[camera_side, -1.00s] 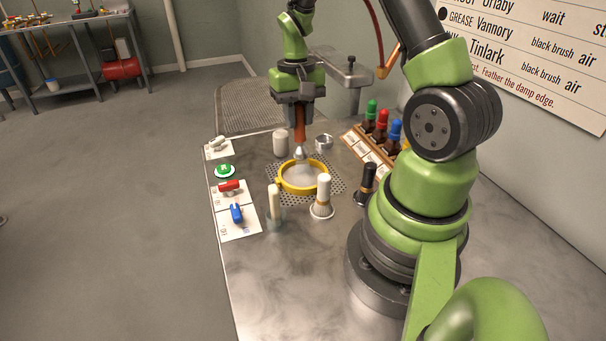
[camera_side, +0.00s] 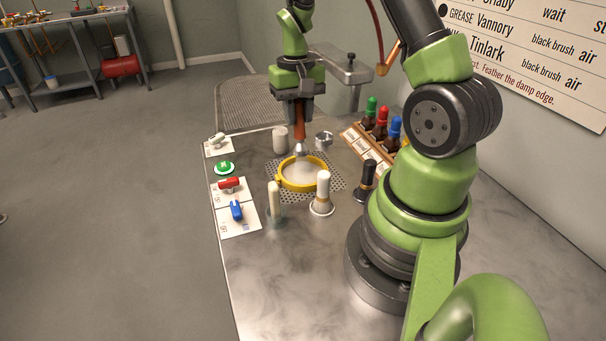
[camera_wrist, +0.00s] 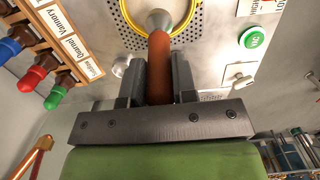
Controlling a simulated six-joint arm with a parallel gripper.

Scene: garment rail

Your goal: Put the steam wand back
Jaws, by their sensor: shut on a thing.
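My gripper (camera_side: 299,104) is shut on the steam wand (camera_side: 299,129), which has an orange-brown handle and a metal head. The wand hangs upright, head down, over the yellow ring (camera_side: 302,186) on the perforated plate. In the wrist view the wand's handle (camera_wrist: 160,65) sits between the two dark fingers of my gripper (camera_wrist: 159,78). Its grey head (camera_wrist: 159,19) points toward the ring (camera_wrist: 128,20). I cannot tell whether the head touches the pale cloth inside the ring. A hooked copper-coloured holder (camera_side: 387,62) with a red hose is at the wall side.
A rack (camera_side: 366,149) of bottles with green, red and blue caps stands right of the ring. White and black brushes (camera_side: 323,191) stand in front. The front bench is clear.

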